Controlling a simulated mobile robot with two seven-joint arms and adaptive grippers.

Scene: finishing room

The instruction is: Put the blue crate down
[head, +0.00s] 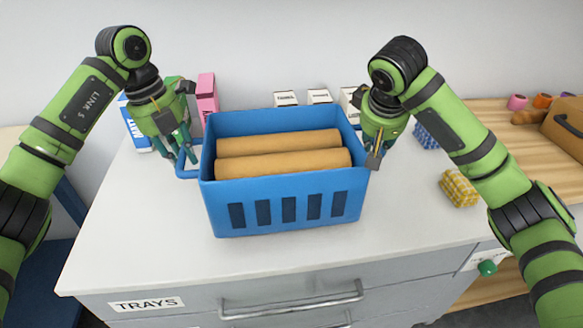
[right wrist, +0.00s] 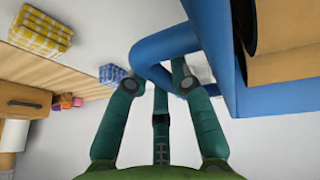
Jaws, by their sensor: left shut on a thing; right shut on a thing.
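The blue crate (head: 285,203) is level over the white countertop (head: 130,225), and two long tan rolls (head: 280,160) lie in it. I cannot tell whether its base touches the top. My left gripper (head: 183,160) is shut on the loop handle at the crate's left side. My right gripper (head: 374,156) is at the crate's right side. In the right wrist view its green fingers (right wrist: 160,82) close around the blue handle bar (right wrist: 165,45). The crate's far lower side and underside are hidden.
Small white cartons (head: 286,98), a pink carton (head: 207,93) and a blue-and-white box (head: 134,126) stand behind the crate. Right of it lie a blue checked bundle (head: 426,137) and a yellow checked one (head: 459,188). The countertop's front left is bare, above a drawer labelled TRAYS (head: 146,304).

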